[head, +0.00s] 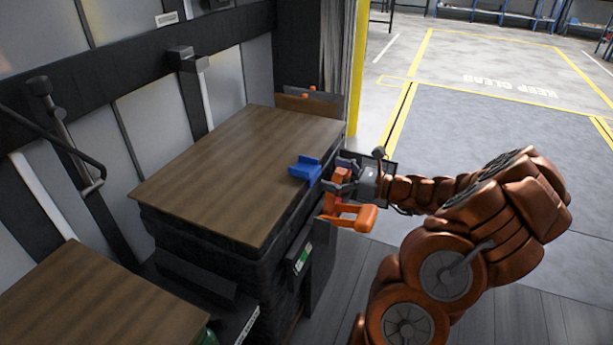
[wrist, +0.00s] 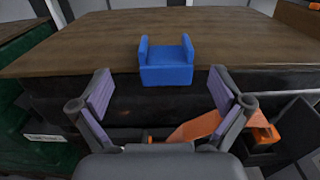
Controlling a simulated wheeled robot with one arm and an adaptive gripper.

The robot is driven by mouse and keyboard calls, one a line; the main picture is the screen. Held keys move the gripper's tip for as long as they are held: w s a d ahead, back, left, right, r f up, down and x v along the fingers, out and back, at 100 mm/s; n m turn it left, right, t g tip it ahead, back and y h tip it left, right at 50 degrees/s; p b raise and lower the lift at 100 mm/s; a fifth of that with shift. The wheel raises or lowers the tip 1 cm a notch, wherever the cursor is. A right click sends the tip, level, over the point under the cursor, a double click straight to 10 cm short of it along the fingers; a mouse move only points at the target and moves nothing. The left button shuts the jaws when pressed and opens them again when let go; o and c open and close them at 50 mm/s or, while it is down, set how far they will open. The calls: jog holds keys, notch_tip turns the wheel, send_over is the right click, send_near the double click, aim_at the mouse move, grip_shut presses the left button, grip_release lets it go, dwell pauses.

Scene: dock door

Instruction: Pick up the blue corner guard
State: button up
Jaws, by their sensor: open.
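The blue corner guard (head: 305,168) sits on the wooden top (head: 235,160) of a dark stack, close to its right edge. In the wrist view the blue corner guard (wrist: 166,62) shows as a block with two raised sides, at the front edge of the wooden top (wrist: 90,42). My gripper (head: 338,180) is just right of the corner guard in the head view. In the wrist view my gripper (wrist: 161,92) is open, its two purple-padded fingers apart and empty. The corner guard lies ahead of the fingers, roughly centred between them.
An orange part (head: 350,216) juts from the stack's side below my gripper; it also shows in the wrist view (wrist: 262,135). A second wooden top (head: 100,300) is at the lower left. A wall with posts runs along the left. Floor at the right is clear.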

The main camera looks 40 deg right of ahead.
aim_at(307, 169)
jog(key=shift+d+b+x, duration=0.15)
jog(key=shift+b+x, duration=0.2)
jog(key=shift+x, duration=1.55)
jog(key=shift+d+b+x, duration=0.15)
jog(key=shift+b+x, duration=0.2)
jog(key=shift+x, duration=1.55)
jog(key=shift+w+r, duration=0.15)
jog(key=shift+w, duration=0.05)
jog(key=c, duration=1.2)
